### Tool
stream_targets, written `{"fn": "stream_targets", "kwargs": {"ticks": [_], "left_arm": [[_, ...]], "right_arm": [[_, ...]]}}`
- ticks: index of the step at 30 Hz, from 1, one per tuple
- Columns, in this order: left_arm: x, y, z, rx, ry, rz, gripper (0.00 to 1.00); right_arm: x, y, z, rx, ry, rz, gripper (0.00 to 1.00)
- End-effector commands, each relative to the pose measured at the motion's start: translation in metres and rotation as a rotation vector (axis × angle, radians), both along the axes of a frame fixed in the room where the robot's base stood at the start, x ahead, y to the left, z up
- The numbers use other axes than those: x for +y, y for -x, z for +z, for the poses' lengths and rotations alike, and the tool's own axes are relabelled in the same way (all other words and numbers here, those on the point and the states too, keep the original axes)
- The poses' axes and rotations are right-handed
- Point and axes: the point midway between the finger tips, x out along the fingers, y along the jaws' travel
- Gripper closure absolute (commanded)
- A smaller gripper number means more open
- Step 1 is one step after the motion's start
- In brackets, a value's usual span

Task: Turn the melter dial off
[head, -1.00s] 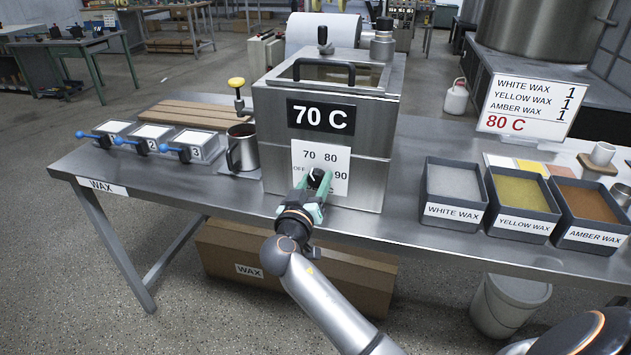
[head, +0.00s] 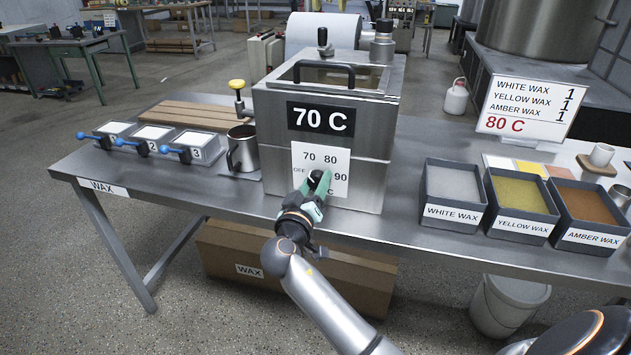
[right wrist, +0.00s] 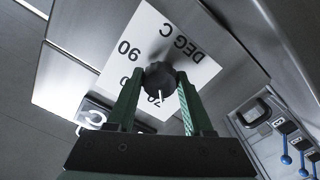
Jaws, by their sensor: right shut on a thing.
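The melter (head: 335,100) is a steel box on the table, and its display reads 70 C. Its black dial (right wrist: 161,77) sits on a white label (head: 338,160) marked OFF, 70, 80, 90 and DEG C. My right gripper (head: 317,186) is at the dial with a finger on either side of it, also seen in the right wrist view (right wrist: 160,92), and is shut on it. In that view the dial's white pointer lies beside the 70 mark. The gripper partly hides the label in the head view. My left gripper is not in view.
A metal pitcher (head: 243,150) and numbered molds (head: 196,146) with blue handles stand left of the melter. Wax bins (head: 453,194) stand to the right, below a sign (head: 527,107) reading 80 C. A cardboard box (head: 295,268) lies under the table.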

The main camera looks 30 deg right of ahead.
Motion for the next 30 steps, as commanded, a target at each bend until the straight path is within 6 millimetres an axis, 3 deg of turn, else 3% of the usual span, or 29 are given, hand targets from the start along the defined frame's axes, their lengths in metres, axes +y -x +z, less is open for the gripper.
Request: {"fn": "stream_targets", "kwargs": {"ticks": [18, 30], "left_arm": [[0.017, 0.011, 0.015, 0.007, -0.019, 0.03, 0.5], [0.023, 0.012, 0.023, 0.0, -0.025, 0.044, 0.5]], "right_arm": [[-0.001, 0.0, 0.004, 0.429, 0.369, -0.001, 1.0], [-0.001, 0.0, 0.003, 0.596, 0.514, -0.001, 1.0]]}}
